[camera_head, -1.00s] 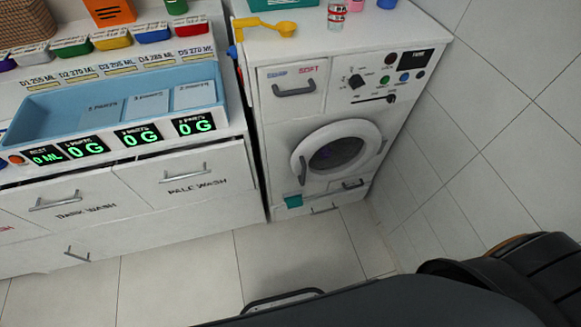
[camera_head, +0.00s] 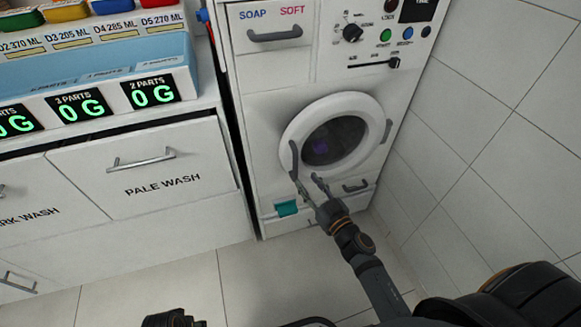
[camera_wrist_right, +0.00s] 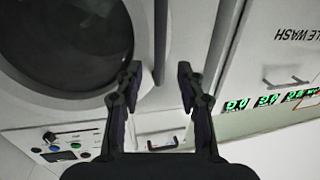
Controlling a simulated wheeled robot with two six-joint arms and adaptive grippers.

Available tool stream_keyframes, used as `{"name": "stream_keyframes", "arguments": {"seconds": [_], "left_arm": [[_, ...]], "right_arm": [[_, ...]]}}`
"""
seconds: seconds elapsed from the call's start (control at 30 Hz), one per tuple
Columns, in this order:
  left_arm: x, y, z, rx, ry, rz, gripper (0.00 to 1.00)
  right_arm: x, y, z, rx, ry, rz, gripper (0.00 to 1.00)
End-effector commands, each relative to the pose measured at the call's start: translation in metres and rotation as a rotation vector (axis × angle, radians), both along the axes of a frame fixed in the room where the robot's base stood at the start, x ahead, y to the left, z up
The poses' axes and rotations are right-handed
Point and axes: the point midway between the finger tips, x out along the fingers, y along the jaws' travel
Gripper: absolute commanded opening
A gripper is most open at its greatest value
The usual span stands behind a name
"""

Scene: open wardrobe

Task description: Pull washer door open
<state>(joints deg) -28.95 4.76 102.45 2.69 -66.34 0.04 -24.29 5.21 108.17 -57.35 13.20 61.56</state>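The white front-loading washer (camera_head: 300,90) stands with its round door (camera_head: 290,130) shut. The door has a dark glass (camera_head: 335,140) and a grey curved handle (camera_head: 294,158) at its left edge. My right gripper (camera_head: 309,182) is open, just below the handle, with its fingers pointing up toward it. In the right wrist view, the handle (camera_wrist_right: 161,40) is a grey bar lying between and beyond the two open fingertips (camera_wrist_right: 159,75). I cannot tell whether either finger touches it.
A counter with drawers, such as the pale wash drawer (camera_head: 140,170), stands left of the washer. A tiled wall (camera_head: 480,130) is close on the right. A teal piece (camera_head: 287,208) sits at the washer's lower left. The tiled floor (camera_head: 250,275) in front is clear.

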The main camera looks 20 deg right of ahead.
Motion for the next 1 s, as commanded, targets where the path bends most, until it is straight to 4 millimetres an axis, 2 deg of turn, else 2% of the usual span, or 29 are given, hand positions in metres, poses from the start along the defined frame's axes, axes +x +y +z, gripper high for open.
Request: {"name": "stream_keyframes", "arguments": {"seconds": [0.03,0.2,0.4,0.77,1.0], "left_arm": [[-0.002,0.002,-0.005,0.004,0.002,0.002,0.59],[-0.003,0.005,-0.017,0.009,-0.004,0.002,0.59],[-0.003,0.004,-0.015,0.008,-0.005,0.002,0.59],[-0.002,0.004,-0.013,0.006,-0.004,0.002,0.59],[-0.002,0.003,-0.013,0.006,-0.004,0.003,0.59]], "right_arm": [[0.012,0.003,0.005,0.002,-0.004,-0.001,0.39],[0.048,0.011,0.002,0.002,-0.003,-0.002,0.39],[0.076,0.018,0.0,0.001,0.0,-0.002,0.39],[0.082,0.019,0.0,0.001,0.001,-0.002,0.39],[0.082,0.019,0.0,0.001,0.001,-0.002,0.06]]}}
